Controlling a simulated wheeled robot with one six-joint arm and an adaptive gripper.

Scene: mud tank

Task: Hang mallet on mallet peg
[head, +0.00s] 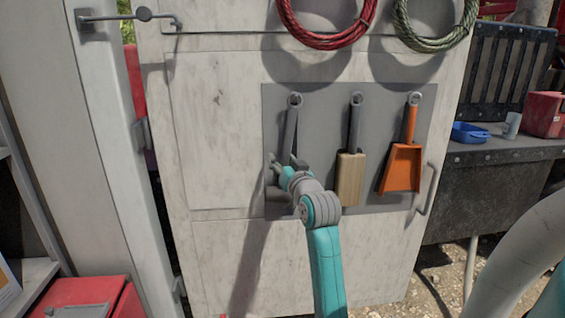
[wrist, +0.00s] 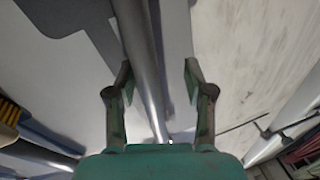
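The mallet (head: 291,125) hangs upright on the leftmost peg (head: 295,99) of the grey panel in the head view. Its long grey handle shows at the top; its lower part is largely hidden by my arm and gripper. My gripper (head: 282,166) is in front of the lower handle. In the wrist view, the grey handle (wrist: 143,60) runs between the two fingers of my gripper (wrist: 159,75). The fingers stand apart, with a clear gap on the right; the handle is closer to the left finger. I cannot tell whether that finger touches it.
A wooden-headed brush (head: 350,178) and an orange dustpan (head: 400,167) hang to the right on the grey panel (head: 325,120). Red (head: 327,40) and green (head: 435,42) coils hang above. A dark bench (head: 500,150) stands at right, a red box (head: 85,297) at lower left.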

